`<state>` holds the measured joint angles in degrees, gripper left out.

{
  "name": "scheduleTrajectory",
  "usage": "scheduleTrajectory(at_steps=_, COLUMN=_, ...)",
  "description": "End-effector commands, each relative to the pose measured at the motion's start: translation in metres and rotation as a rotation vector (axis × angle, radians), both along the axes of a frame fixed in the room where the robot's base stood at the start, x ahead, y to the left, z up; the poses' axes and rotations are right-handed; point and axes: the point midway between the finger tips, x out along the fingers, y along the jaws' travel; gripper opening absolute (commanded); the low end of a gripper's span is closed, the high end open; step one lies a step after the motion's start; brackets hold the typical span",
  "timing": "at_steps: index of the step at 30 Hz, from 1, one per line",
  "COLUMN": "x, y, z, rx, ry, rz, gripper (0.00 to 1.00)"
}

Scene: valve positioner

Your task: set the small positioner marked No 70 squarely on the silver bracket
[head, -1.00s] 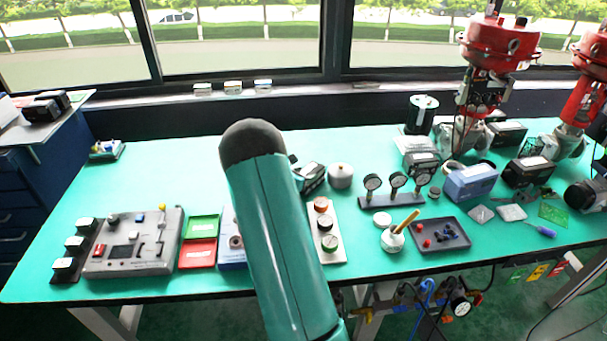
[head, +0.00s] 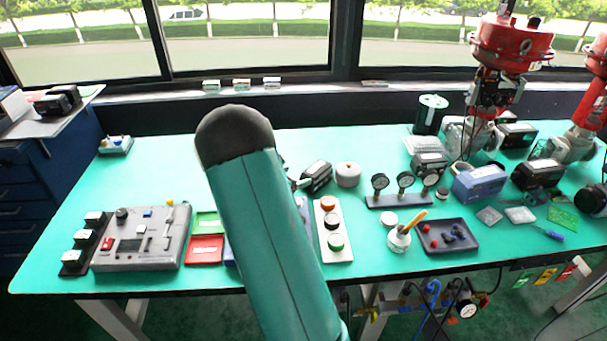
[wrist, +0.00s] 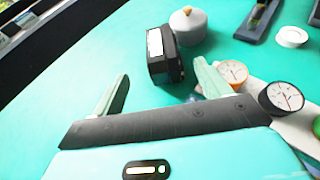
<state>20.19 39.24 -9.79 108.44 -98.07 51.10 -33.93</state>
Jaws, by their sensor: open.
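A small black box-shaped device with a white label (wrist: 155,43) stands just beyond my fingertips in the wrist view; it also shows right of my arm in the head view (head: 318,176). Its label is too small to read, so I cannot confirm No 70. My gripper (wrist: 163,71) is open and empty, its pale green fingers apart and the device ahead, nearer the right finger. In the head view my arm hides the gripper. I cannot make out the silver bracket for certain; a red-topped valve (head: 512,45) with metal parts below stands at the back right.
A lidded grey pot (wrist: 188,26) stands close behind the device. A panel with round dials (wrist: 283,97) lies near my right finger. Gauges (head: 404,190), a blue box (head: 478,184) and a dark parts tray (head: 431,248) crowd the right side.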

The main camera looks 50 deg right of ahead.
Motion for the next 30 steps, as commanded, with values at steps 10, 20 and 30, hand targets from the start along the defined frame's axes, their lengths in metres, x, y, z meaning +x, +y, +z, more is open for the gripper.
scheduleTrajectory(at_steps=10, x=0.0, y=0.021, z=0.009, rx=0.0, ry=0.0, rz=-0.001, gripper=0.76)
scheduleTrajectory(at_steps=20, x=-0.017, y=0.073, z=0.07, rx=0.11, ry=-0.282, rz=-0.168, gripper=0.76)
scheduleTrajectory(at_steps=30, x=-0.068, y=0.194, z=0.146, rx=0.426, ry=-0.786, rz=-0.498, gripper=0.76)
